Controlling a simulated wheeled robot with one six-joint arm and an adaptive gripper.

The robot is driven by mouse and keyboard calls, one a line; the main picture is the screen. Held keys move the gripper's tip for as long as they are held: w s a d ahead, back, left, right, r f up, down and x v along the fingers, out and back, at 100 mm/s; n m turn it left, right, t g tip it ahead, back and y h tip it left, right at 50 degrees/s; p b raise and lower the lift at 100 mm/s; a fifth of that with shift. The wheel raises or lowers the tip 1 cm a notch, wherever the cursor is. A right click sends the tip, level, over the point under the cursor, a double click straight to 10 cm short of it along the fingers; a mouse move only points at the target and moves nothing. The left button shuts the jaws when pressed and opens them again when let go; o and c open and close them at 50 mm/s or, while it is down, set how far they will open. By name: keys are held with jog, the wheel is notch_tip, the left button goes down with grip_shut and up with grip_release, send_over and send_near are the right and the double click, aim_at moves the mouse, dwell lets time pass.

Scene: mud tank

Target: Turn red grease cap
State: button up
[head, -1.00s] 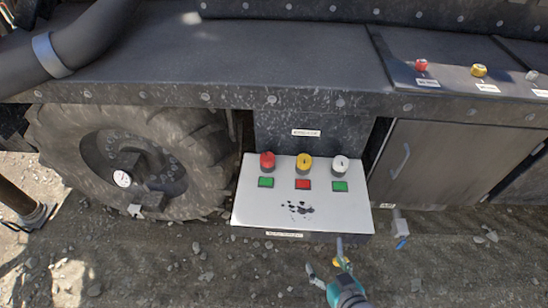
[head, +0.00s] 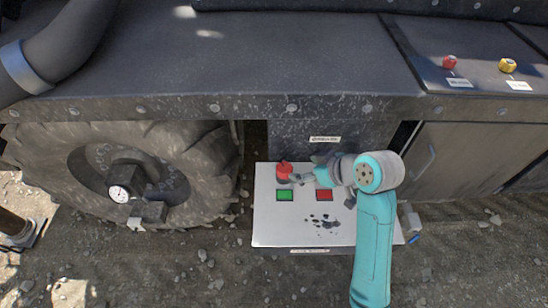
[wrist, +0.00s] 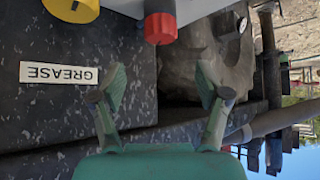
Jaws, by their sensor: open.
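The red grease cap (head: 284,171) stands at the back left of a white panel (head: 275,228) in the head view. In the wrist view the red cap (wrist: 159,22) is at the top middle, beyond the open fingers. My gripper (head: 304,177) is just right of the red cap in the head view, partly hidden by my arm. In the wrist view my gripper (wrist: 161,84) has its two fingers spread with nothing between them. I cannot tell whether a finger touches the cap.
A yellow cap (wrist: 72,9) sits beside the red one; my arm hides it in the head view. A GREASE label (wrist: 59,74) is on the dark wall. A large tyre (head: 170,145) stands at left.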

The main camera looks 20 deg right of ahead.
aim_at(285, 168)
jog(key=x, duration=1)
jog(key=shift+w+a+f, duration=0.15)
jog(key=shift+w+f, duration=0.1)
jog(key=shift+w, duration=0.05)
jog(key=shift+c, duration=0.2)
jog(key=c, duration=1.1)
